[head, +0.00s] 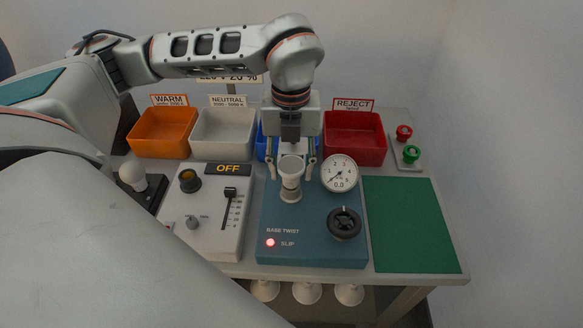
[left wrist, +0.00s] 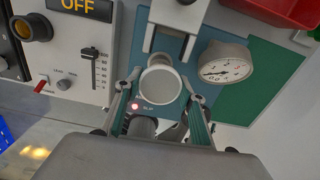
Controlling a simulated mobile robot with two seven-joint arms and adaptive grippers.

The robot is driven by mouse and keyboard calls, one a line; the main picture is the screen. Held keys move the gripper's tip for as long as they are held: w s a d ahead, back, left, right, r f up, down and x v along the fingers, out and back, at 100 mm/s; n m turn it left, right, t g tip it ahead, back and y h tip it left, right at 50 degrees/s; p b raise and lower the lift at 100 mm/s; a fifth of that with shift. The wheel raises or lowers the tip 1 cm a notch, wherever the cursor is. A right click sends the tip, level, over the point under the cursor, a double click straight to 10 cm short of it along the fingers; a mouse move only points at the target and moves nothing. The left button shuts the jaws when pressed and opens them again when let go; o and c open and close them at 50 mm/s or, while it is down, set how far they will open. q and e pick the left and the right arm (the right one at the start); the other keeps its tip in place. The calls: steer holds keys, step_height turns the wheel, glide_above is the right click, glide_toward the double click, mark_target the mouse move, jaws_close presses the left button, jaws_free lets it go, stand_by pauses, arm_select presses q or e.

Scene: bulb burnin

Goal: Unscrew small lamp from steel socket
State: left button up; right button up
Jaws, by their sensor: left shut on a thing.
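The small lamp (head: 291,166) is a pale, cup-shaped reflector lamp with its wide round face up. It stands upright over the socket (head: 290,195) on the teal base-twist box (head: 310,250). My left gripper (head: 292,173) comes down from above with one finger on each side of the lamp and is shut on it. In the left wrist view the lamp's round face (left wrist: 160,84) lies between the two fingers. The lamp's base is hidden, so I cannot tell how deep it sits in the socket. My right gripper is not in view.
A red light (head: 270,243) glows beside "SLIP". A dial gauge (head: 339,174) and black knob (head: 344,224) stand close right of the lamp. Orange (head: 163,145), white (head: 222,153), blue and red (head: 354,153) bins line the back. The green mat (head: 411,225) is clear.

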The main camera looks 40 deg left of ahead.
arm_select(q)
steer(key=n, duration=0.5)
steer(key=shift+n, duration=0.3)
steer(key=shift+n+b, duration=0.3)
steer(key=shift+n, duration=0.8)
steer(key=o, duration=1)
